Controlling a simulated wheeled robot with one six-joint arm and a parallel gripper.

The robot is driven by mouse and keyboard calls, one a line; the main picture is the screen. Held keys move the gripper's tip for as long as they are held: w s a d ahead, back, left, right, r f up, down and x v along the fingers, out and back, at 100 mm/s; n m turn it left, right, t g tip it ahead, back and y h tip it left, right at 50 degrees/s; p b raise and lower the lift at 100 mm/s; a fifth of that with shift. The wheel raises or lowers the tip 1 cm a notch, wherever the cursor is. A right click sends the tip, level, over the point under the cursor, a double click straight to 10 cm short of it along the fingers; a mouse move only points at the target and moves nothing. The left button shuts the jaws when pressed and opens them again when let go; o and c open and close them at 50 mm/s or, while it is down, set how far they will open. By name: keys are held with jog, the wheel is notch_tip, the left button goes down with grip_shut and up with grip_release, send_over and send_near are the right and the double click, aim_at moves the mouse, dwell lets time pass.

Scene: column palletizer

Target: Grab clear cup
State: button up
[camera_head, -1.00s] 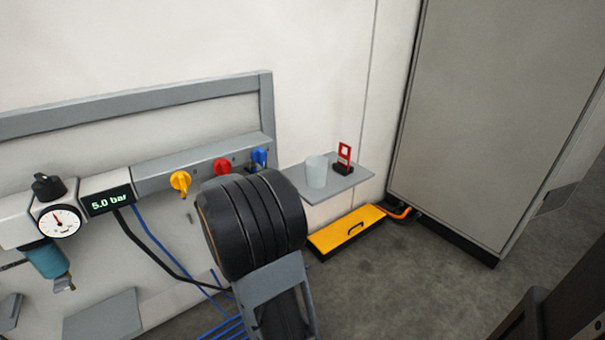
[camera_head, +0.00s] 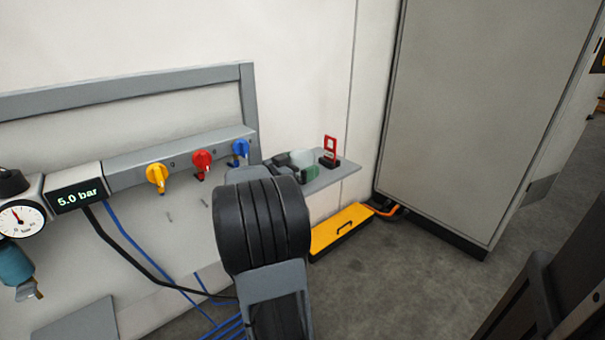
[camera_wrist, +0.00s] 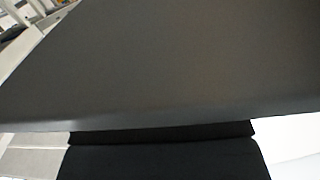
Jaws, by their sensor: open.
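The clear cup (camera_head: 301,158) stands on a small grey wall shelf (camera_head: 345,172) in the head view. Its lower part is partly covered by my gripper. My gripper (camera_head: 294,169) is at the shelf, just left of and in front of the cup, and looks open. A green patch shows at the cup's lower right; I cannot tell what it belongs to. My dark arm hides part of the gripper, so I cannot tell whether a finger touches the cup. The cup cannot be made out in the wrist view, where a dark grey surface fills most of the picture.
A red lockout tag on a black base (camera_head: 330,152) stands close to the cup's right. Blue (camera_head: 240,148), red (camera_head: 202,161) and yellow (camera_head: 157,176) valve knobs line the panel at left. A yellow case (camera_head: 342,229) lies below the shelf. A tall grey cabinet (camera_head: 470,110) stands right.

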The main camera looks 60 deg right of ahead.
jog(key=shift+s+d, duration=0.15)
jog(key=shift+d, duration=0.3)
jog(key=shift+c, duration=0.3)
jog(key=c, duration=0.9)
